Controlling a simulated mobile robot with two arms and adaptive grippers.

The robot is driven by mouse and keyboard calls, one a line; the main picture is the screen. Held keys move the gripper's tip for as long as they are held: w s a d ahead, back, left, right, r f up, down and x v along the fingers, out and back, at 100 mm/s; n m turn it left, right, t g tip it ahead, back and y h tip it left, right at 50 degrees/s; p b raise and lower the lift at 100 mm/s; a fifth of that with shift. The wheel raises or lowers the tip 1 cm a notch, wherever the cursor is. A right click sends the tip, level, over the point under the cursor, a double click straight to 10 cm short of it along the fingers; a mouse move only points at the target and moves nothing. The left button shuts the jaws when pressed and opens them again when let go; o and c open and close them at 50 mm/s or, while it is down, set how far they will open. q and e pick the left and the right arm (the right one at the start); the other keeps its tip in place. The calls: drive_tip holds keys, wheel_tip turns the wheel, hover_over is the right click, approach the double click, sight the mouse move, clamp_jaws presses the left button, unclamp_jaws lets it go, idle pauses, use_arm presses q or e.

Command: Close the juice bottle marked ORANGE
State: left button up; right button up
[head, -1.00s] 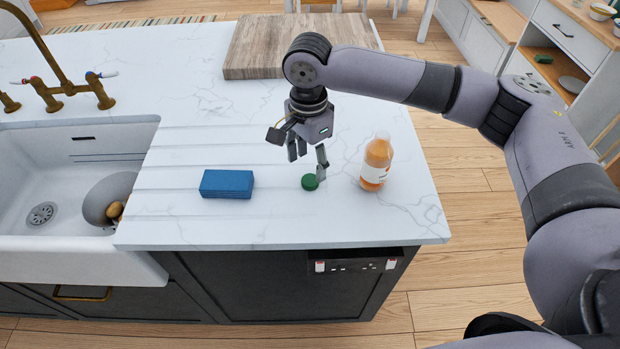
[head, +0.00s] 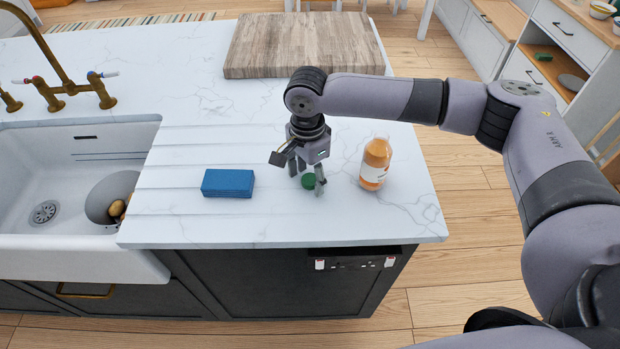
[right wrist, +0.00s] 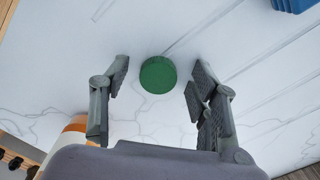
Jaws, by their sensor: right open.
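The orange juice bottle (head: 375,164) stands upright on the white marble counter, right of my right gripper; its label text is too small to read. Its lower part also shows in the right wrist view (right wrist: 75,126) at the lower left. A round green cap (head: 308,181) lies on the counter, and in the right wrist view the cap (right wrist: 158,75) sits between the two fingertips with gaps on both sides. My right gripper (head: 307,182) is open, pointing down over the cap. It also shows in the right wrist view (right wrist: 160,85). My left gripper is not in view.
A blue block (head: 228,183) lies on the counter left of the cap; a corner shows in the right wrist view (right wrist: 293,4). A wooden board (head: 295,45) lies at the back. A sink (head: 75,180) with a bowl is on the left. The counter's front edge is close.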

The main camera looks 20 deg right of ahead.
sight(308, 179)
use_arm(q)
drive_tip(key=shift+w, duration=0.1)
use_arm(e)
drive_tip(key=c, duration=0.7)
drive_tip(key=shift+c, duration=0.2)
drive_tip(key=shift+r, duration=0.1)
use_arm(q)
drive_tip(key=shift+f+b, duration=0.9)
drive_tip(key=shift+b, duration=0.05)
use_arm(e)
wheel_tip(308, 179, up, 20)
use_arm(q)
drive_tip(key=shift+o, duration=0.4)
